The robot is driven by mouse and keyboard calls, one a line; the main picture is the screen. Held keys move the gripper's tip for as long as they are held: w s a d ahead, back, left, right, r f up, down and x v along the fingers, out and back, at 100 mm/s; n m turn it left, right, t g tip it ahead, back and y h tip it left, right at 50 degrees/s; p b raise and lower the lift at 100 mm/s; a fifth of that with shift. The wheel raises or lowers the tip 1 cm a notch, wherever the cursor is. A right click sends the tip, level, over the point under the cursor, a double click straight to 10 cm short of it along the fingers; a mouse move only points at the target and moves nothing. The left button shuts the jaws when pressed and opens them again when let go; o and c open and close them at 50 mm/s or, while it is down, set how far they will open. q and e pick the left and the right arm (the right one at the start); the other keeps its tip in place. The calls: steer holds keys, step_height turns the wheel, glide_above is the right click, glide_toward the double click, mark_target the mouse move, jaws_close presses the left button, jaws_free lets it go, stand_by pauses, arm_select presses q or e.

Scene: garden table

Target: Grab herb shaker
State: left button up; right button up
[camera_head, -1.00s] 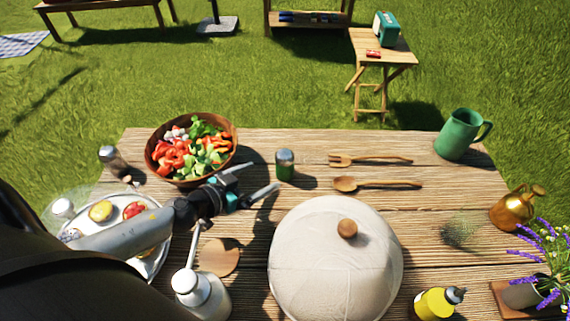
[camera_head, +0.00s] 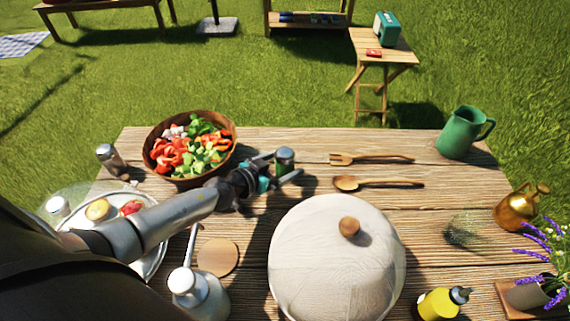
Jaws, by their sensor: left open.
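The herb shaker (camera_head: 285,159) is a small jar with green contents and a grey lid, standing upright on the wooden table right of the salad bowl. My left gripper (camera_head: 284,168) is open, its two fingers reaching to either side of the shaker. One finger partly covers the shaker's lower part. I cannot tell whether the fingers touch it. My right gripper is not in view.
A salad bowl (camera_head: 158,170) stands left of the gripper. A wooden fork (camera_head: 375,158) and spoon (camera_head: 380,183) lie to the right. A green pitcher (camera_head: 462,133) stands far right.

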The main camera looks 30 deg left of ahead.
arm_select(q)
steer(key=shift+w+d+f, duration=0.15)
steer(key=shift+w+f, duration=0.05)
steer(key=shift+w, duration=0.3)
steer(key=c, duration=1.5)
